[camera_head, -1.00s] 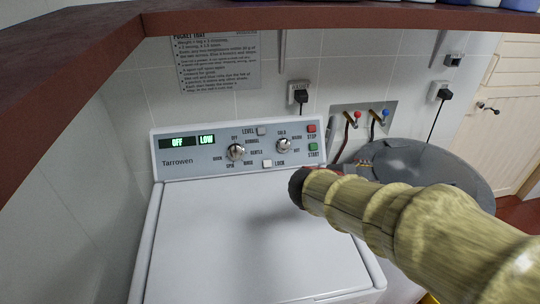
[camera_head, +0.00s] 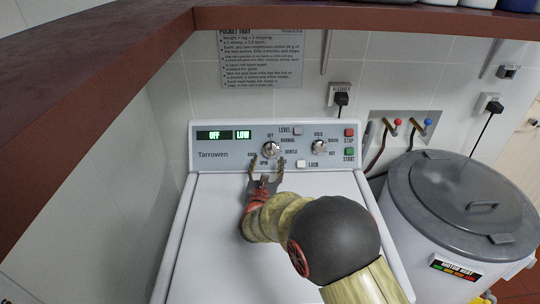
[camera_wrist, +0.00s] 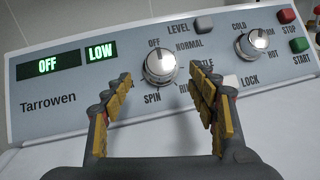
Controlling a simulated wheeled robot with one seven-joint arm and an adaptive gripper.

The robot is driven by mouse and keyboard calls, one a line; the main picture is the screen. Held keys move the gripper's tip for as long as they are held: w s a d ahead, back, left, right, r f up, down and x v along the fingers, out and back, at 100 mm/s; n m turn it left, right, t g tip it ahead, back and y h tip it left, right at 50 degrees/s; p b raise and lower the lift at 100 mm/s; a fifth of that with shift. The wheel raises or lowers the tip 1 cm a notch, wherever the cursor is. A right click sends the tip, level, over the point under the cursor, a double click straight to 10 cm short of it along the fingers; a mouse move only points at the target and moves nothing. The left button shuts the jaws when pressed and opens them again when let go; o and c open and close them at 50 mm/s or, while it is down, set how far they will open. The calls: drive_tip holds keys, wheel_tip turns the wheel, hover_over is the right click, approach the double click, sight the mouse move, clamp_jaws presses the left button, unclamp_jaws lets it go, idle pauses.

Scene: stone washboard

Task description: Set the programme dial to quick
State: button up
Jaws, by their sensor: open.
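The programme dial (camera_head: 271,150) is the left round silver knob on the washer's grey control panel (camera_head: 215,166). In the wrist view the programme dial (camera_wrist: 160,68) has its mark pointing up towards OFF, and the left display (camera_wrist: 48,64) reads OFF. Labels NORMAL, RINSE and SPIN show around it; the label at its lower left is mostly hidden by a finger. My gripper (camera_head: 267,167) is open and empty, just in front of and slightly below the dial. In the wrist view its fingers (camera_wrist: 160,92) stand either side of the dial, apparently without touching it.
A second dial (camera_head: 319,147) for temperature sits to the right, with the red STOP (camera_head: 349,132) and green START (camera_head: 349,152) buttons beyond. LEVEL (camera_head: 298,131) and LOCK (camera_head: 301,164) buttons lie between the dials. A reddish shelf (camera_head: 120,60) overhangs at left.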

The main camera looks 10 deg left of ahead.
sight(270, 152)
drive_tip(key=w+b, duration=0.1)
drive_tip(key=w, duration=0.3)
drive_tip(key=shift+w+a+f, duration=0.1)
drive_tip(key=shift+a, duration=0.05)
drive_tip(key=shift+w+a, duration=0.1)
drive_tip(key=shift+w, duration=0.7)
drive_tip(key=shift+c, duration=1.2)
drive_tip(key=c, duration=0.9)
